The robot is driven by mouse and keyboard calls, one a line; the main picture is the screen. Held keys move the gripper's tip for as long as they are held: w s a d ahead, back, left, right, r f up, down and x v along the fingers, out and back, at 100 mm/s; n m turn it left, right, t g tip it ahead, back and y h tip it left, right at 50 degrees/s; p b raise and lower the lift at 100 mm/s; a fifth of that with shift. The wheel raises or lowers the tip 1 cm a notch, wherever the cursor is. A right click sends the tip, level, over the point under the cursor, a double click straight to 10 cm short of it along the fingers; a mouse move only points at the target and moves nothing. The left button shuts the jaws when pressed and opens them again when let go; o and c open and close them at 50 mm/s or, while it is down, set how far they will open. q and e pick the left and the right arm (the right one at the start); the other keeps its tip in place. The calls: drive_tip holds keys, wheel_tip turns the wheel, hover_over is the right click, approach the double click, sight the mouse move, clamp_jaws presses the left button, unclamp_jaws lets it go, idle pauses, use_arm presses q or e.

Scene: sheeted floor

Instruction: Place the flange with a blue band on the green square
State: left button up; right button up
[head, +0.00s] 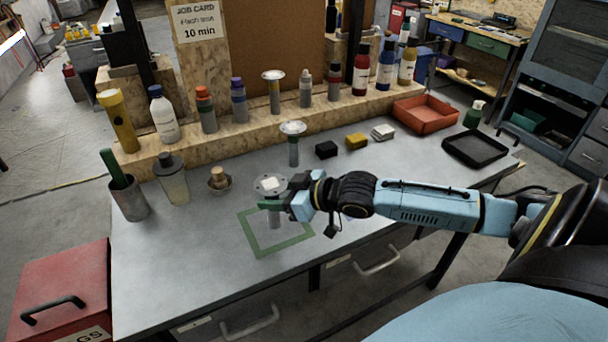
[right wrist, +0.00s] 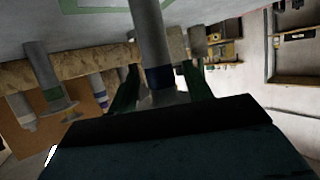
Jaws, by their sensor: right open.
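The flange with a blue band (right wrist: 158,76) stands upright between the fingers of my right gripper (right wrist: 160,92). In the head view, its pale disc (head: 268,185) is on top and its grey stem comes down inside the green square outline (head: 262,252) on the table. The stem's foot seems to rest on the tabletop, inside the outline. My right gripper (head: 281,202) is open, with its green fingers on either side of the flange just below the disc. The gripper hides the blue band in the head view. My left gripper is not in view.
Another flange (head: 293,142) stands behind the square. A small pot (head: 219,179), a jar (head: 172,182) and a grey cup (head: 129,201) stand left. Black (head: 326,150) and yellow (head: 356,141) blocks, a red tray (head: 425,113) and a black tray (head: 474,148) lie right. The front left tabletop is clear.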

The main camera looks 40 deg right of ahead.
drive_tip(key=p+v, duration=0.3)
drive_tip(key=v, duration=0.7)
drive_tip(key=shift+s, duration=0.2)
